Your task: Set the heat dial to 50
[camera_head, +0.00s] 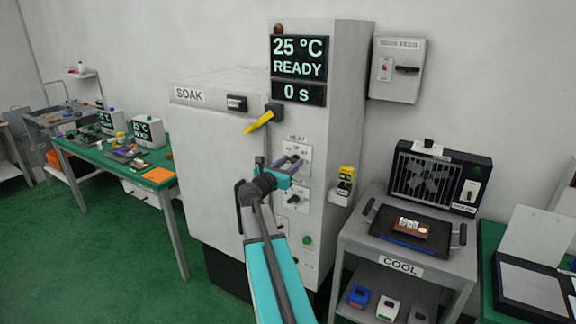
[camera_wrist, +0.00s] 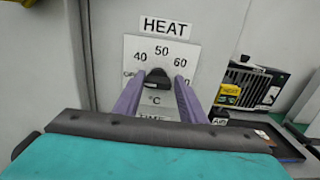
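The heat dial (camera_wrist: 158,76) is a black knob on a white plate marked OFF, 40, 50, 60 and a partly hidden number, below a HEAT label. Its pointer direction is hard to make out. My gripper (camera_wrist: 160,86) has its two purple fingers apart, one on each side of the knob, with the tips near it. I cannot tell whether they touch it. In the head view my gripper (camera_head: 291,164) is in front of the HEAT plate (camera_head: 300,151) and covers part of it. The cabinet display (camera_head: 298,58) reads 25 °C READY.
Below the heat dial are another dial (camera_head: 293,199) and a green button (camera_head: 307,240). A yellow handle (camera_head: 259,122) sticks out above left. A yellow-topped box (camera_head: 345,178) is mounted on the right side. A COOL table (camera_head: 350,240) with a fan stands at right.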

